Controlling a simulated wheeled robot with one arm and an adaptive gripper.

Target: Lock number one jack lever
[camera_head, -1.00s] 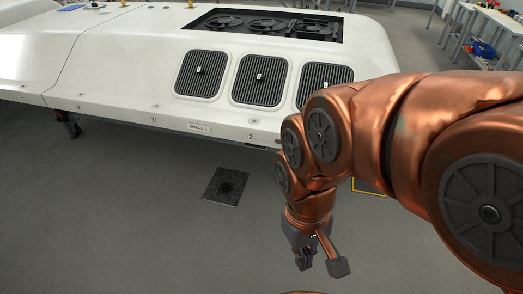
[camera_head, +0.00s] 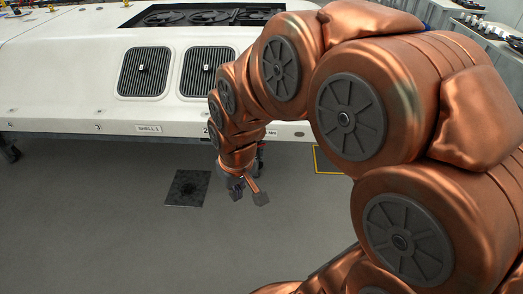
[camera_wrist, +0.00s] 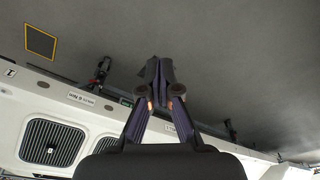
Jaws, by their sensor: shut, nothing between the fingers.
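My gripper (camera_head: 248,194) is low beside the near edge of the white shell, above the grey floor. In the wrist view its dark fingers (camera_wrist: 154,72) are together with nothing between them. A dark jack (camera_wrist: 100,73) stands under the shell edge left of the fingers in the wrist view. In the head view a jack (camera_head: 262,150) shows in part behind my arm. A "1" mark (camera_wrist: 10,72) is on the shell at the left of the wrist view. The jack's lever is too small to make out, and the gripper is apart from the jack.
The white shell (camera_head: 60,85) spans the back, with ribbed vents (camera_head: 143,72) and a fan opening on top. A second jack (camera_wrist: 231,130) is farther right in the wrist view.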

